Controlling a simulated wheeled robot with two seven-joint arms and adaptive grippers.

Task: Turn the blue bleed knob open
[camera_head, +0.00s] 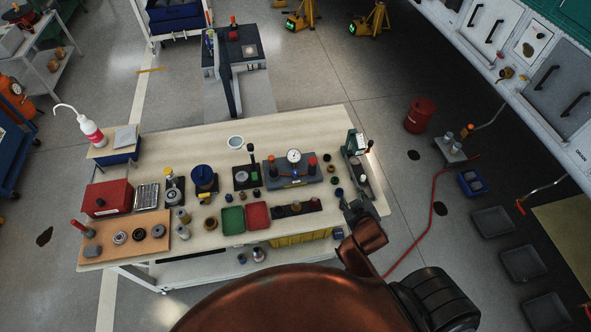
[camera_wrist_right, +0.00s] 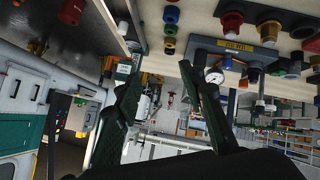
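A grey gauge block (camera_head: 291,182) stands toward the right of the workbench. A larger blue knob (camera_head: 204,175) sits on a dark plate further left; I cannot tell from markings which is the bleed knob. My right gripper (camera_head: 356,208) is over the bench's right end, apart from both blue knobs. In the wrist view my right gripper (camera_wrist_right: 164,100) has its two fingers spread with nothing between them. The gauge (camera_wrist_right: 214,76) shows beyond the right finger. My left gripper is out of view.
Green (camera_head: 233,220) and red (camera_head: 257,215) trays lie in front of the block. A dark-knobbed fixture (camera_head: 357,150) stands at the bench's right end. Several small fittings crowd the bench top. The back strip of the bench (camera_head: 290,133) is mostly clear.

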